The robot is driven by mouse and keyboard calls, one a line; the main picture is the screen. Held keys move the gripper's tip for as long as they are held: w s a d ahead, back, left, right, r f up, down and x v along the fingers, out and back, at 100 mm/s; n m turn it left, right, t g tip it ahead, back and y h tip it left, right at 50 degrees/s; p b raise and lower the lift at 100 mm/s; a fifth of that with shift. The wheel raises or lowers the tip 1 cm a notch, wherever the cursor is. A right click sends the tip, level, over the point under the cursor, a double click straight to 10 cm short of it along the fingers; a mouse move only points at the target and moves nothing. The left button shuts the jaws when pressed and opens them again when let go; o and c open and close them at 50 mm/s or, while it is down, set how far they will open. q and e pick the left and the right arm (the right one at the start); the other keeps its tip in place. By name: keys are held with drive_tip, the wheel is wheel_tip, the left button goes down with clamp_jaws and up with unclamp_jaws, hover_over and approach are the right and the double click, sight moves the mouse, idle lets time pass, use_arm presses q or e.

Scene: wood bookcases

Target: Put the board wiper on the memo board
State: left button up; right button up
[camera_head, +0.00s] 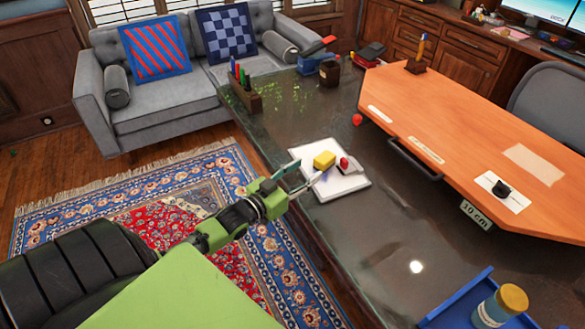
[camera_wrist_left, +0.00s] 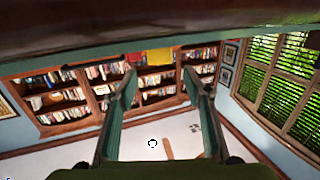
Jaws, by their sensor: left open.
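The white memo board (camera_head: 346,187) lies flat near the dark desk's left edge. A yellow block (camera_head: 324,159) and a small red-and-grey item (camera_head: 346,164) are on or at its far part; I cannot tell for certain which is the board wiper. My left gripper (camera_head: 303,176) is open and empty at the near-left side of the board, just short of the yellow block. In the left wrist view, which appears upside down, the spread fingers (camera_wrist_left: 160,76) point toward the yellow block (camera_wrist_left: 158,56), with red beside it. My right gripper is not in view.
An orange raised board (camera_head: 455,120) covers the desk's right side. A pen holder (camera_head: 245,92) and dark cup (camera_head: 329,72) stand at the far end. A blue tray (camera_head: 450,312) with a jar (camera_head: 500,305) is at the near right. The desk between is clear.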

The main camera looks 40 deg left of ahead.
use_arm(q)
drive_tip(key=shift+s+a+r, duration=0.1)
drive_tip(key=shift+s, duration=1.15)
drive_tip(key=shift+s+a+r, duration=0.1)
drive_tip(key=shift+s, duration=1.1)
